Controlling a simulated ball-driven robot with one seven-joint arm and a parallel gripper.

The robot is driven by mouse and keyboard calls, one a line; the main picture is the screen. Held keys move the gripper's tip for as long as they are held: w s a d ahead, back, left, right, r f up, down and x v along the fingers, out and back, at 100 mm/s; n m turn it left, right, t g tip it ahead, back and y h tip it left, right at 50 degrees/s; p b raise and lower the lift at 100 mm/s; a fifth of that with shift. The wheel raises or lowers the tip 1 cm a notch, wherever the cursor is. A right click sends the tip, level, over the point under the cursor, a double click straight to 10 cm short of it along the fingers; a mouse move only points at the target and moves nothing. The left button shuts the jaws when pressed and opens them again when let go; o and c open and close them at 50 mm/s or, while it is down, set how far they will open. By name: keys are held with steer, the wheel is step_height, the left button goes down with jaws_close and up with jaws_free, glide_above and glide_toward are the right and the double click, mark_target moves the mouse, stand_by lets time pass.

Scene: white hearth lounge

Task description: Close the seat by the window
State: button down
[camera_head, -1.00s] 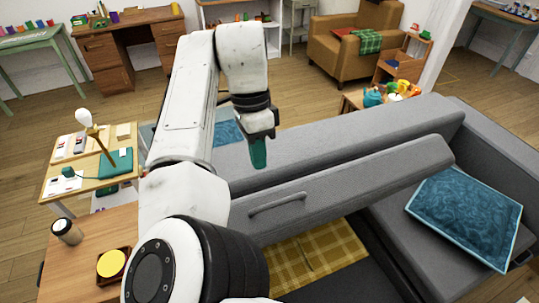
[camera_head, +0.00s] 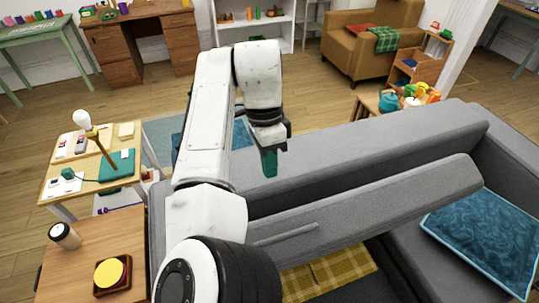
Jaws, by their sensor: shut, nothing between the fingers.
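The grey sofa's seat (camera_head: 380,203) is tilted up like a lid, with a bar handle (camera_head: 285,234) on its near face. Below it the storage space is open, and a yellow plaid blanket (camera_head: 335,277) lies inside. My gripper (camera_head: 269,163) points down with teal fingers, shut and empty, in front of the sofa's backrest (camera_head: 350,150) as seen from here, above and behind the raised seat. I cannot tell whether it touches the seat or backrest. My arm hides the left end of the seat.
A blue cushion (camera_head: 480,235) lies on the right sofa section. At left, a side table (camera_head: 110,225) bears a cup (camera_head: 65,236) and a yellow-topped item (camera_head: 111,272). A desk with a lamp (camera_head: 88,125) stands behind it. Open floor (camera_head: 335,100) lies behind the sofa.

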steer(key=shift+s+d+f+p, duration=0.35)
steer(key=shift+s+f, duration=0.45)
steer(key=shift+f, duration=0.3)
steer(key=shift+s+d+f+p, duration=0.3)
steer(key=shift+s+f, duration=0.45)
steer(key=shift+f, duration=0.35)
steer(key=shift+s+d+f+p, duration=0.35)
steer(key=shift+s+f, duration=0.45)
steer(key=shift+f, duration=0.3)
